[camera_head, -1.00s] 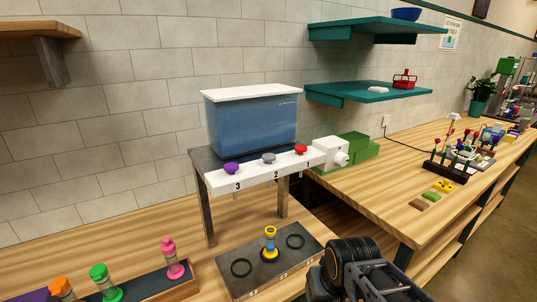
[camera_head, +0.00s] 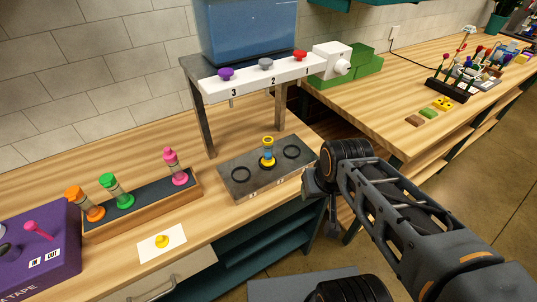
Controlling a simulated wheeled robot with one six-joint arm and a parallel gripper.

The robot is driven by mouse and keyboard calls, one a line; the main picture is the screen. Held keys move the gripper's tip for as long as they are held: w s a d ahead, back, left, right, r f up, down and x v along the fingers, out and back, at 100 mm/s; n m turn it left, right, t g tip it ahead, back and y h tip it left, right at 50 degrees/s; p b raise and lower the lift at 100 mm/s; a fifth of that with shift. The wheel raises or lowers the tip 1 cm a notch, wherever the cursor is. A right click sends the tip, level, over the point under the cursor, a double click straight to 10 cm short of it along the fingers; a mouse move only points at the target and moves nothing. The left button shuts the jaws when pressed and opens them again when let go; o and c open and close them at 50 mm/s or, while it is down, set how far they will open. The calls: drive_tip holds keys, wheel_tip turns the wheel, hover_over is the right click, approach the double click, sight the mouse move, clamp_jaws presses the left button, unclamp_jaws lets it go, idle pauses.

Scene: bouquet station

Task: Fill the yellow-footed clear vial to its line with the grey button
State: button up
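The yellow-footed clear vial (camera_head: 268,151) stands upright on the middle ring of the dark plate (camera_head: 240,180), under the water dispenser. Its foot and top band are yellow; its contents are too small to make out. The grey button (camera_head: 266,64) is the middle one on the white bar (camera_head: 219,91), above the number 2, between the purple button (camera_head: 225,74) and the red button (camera_head: 299,55). A blue water tank (camera_head: 250,30) sits on the stand. My gripper (camera_head: 318,187) is right of the plate, apart from the vial and buttons; its fingers are mostly hidden.
A rack (camera_head: 140,208) at left holds orange, green and pink vials. A yellow piece lies on a white card (camera_head: 163,242) in front. A purple box (camera_head: 40,250) is at far left.

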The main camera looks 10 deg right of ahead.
clamp_jaws()
idle(0.3)
idle(1.2)
